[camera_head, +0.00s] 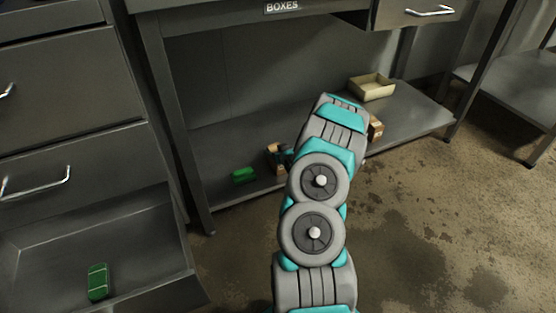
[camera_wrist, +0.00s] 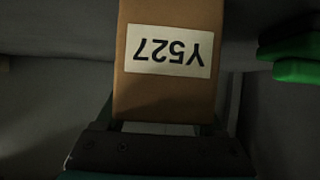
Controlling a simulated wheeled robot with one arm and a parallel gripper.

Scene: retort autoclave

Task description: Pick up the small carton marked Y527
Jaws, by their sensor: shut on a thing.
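The small brown carton with a white label reading Y527 (camera_wrist: 165,85) fills the middle of the wrist view, its label upside down there. My gripper (camera_wrist: 165,128) is shut on this carton, with its fingers at the carton's near end. In the head view the carton (camera_head: 272,157) shows in part beside the end of my arm, over the lower shelf. My arm hides much of the gripper there. I cannot tell whether the carton touches the shelf.
A green object (camera_head: 244,174) lies on the lower shelf (camera_head: 225,150), left of the carton. A cream open box (camera_head: 372,87) and another brown carton (camera_head: 376,128) are on the shelf to the right. An open drawer (camera_head: 150,255) at left holds a green item (camera_head: 98,282).

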